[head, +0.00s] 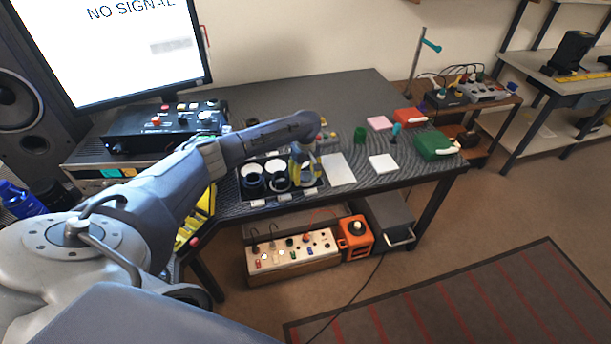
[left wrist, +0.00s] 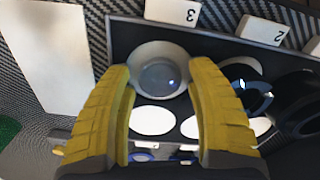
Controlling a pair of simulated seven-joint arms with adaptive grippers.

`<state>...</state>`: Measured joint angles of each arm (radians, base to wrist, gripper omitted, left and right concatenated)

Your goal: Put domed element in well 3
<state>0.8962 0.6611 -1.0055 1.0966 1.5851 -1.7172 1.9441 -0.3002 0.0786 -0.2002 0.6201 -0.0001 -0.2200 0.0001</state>
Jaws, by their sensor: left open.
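The domed element (left wrist: 160,78) shows in the left wrist view as a clear, glassy round piece with a pale rim. It sits in the dark tray (left wrist: 122,32) at the place by the label 3 (left wrist: 172,11). My left gripper (left wrist: 163,98) is open, with its yellow fingers on either side of the element; I cannot tell whether they touch it. In the head view my left gripper (head: 305,180) is over the right end of the tray (head: 256,202) and hides that part. My right gripper is not in view.
Dark ring-shaped lens parts (head: 254,182) stand in the tray's other places, near the label 2 (left wrist: 263,30). White round pads lie in the tray's other row. A white sheet (head: 338,170) and a white square (head: 383,164) lie to the right. A monitor (head: 110,45) stands behind left.

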